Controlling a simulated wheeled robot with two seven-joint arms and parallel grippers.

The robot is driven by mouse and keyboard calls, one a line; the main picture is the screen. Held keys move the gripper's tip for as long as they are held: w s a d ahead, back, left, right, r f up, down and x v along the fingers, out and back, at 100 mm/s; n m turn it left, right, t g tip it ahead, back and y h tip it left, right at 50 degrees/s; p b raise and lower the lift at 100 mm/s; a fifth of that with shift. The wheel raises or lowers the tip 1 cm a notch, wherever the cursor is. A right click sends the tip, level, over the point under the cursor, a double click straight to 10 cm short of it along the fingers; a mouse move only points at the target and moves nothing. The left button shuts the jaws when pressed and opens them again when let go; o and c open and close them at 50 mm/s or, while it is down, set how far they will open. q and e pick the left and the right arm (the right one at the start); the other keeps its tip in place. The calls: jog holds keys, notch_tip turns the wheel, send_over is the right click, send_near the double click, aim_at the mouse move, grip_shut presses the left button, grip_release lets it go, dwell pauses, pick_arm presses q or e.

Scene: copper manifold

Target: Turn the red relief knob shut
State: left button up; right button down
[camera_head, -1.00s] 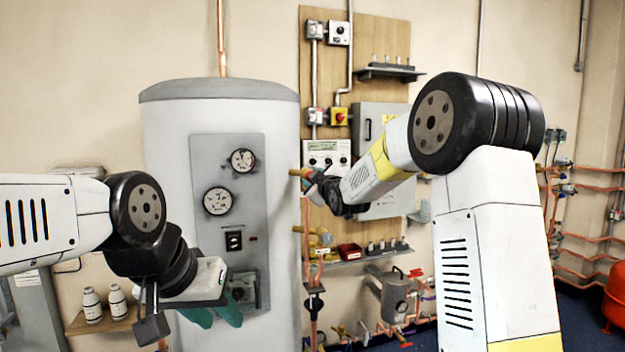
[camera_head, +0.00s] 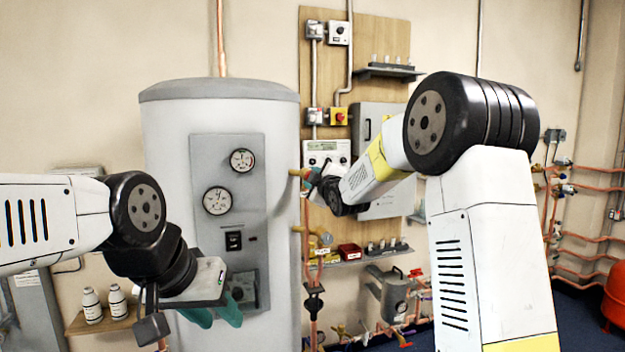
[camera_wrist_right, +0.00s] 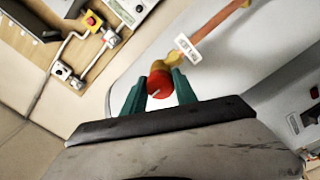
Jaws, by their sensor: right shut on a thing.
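The red relief knob (camera_wrist_right: 160,84) shows in the right wrist view between the two green fingers of my right gripper (camera_wrist_right: 160,88), which is shut on it. A pale line marks the knob's face. Behind the knob is a brass fitting (camera_wrist_right: 178,58) on a copper pipe with a white tag (camera_wrist_right: 188,48). In the head view my right gripper (camera_head: 311,180) is at the right side of the white cylinder, and the knob is hidden there. My left gripper (camera_head: 213,316) hangs in front of the cylinder's lower part, its green fingers apart, with nothing seen between them.
The white cylinder (camera_head: 165,150) carries a grey panel with two gauges (camera_head: 217,201). A wooden board with switches and boxes (camera_head: 380,30) is behind my right arm. A shelf with white bottles (camera_head: 92,306) stands at lower left. Copper pipes (camera_head: 590,190) run along the right wall.

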jog(key=c, duration=1)
grip_release()
jog(key=shift+o, duration=0.2)
jog(key=v, duration=0.7)
jog(key=shift+s, duration=0.35)
jog(key=s+d+f+m+g+h, duration=0.1)
jog(key=s+d+f+m+g, duration=0.15)
jog(key=s+d+m, duration=0.4)
jog(key=s+d+f+m+g+h, duration=0.2)
jog(key=s+d+g, duration=0.1)
jog(key=s, duration=0.7)
jog(key=s+f+m+g, duration=0.2)
jog(key=s+f+m, duration=0.1)
jog(key=s, duration=0.7)
jog(key=s+d+f+m+g, duration=0.1)
jog(key=s+f+m+g, duration=0.2)
jog(key=s, duration=0.8)
notch_tip(320, 180, down, 2)
jog(key=shift+d+f, duration=0.1)
jog(key=shift+d, duration=0.2)
